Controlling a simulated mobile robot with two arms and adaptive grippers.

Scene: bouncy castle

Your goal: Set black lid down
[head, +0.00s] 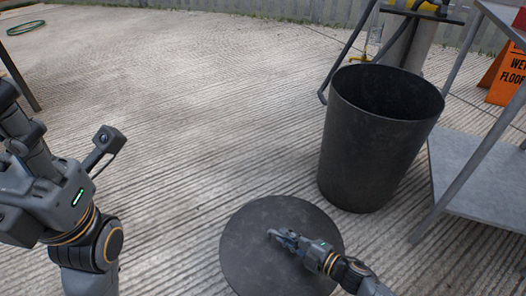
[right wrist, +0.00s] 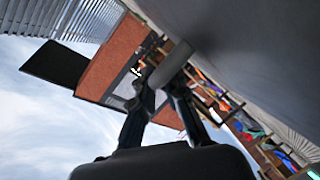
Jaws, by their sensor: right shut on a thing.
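The black lid (head: 245,250) is a flat round dark disc in the lower middle of the head view. My right gripper (head: 275,236) lies over its middle and is shut on its handle. In the right wrist view, the fingers (right wrist: 165,95) close around the short grey handle (right wrist: 172,62), and the lid's surface (right wrist: 250,55) fills the upper right. I cannot tell whether the lid touches the ground. My left gripper (head: 18,140) is partly in view at the left edge; its fingertips do not show clearly.
An open black bin (head: 370,155) stands upright right of centre, beyond the lid. A metal table with a lower shelf (head: 480,180) is at the right. An orange wet floor sign (head: 508,75) stands behind it. The ribbed concrete ground (head: 200,110) is clear in the middle and left.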

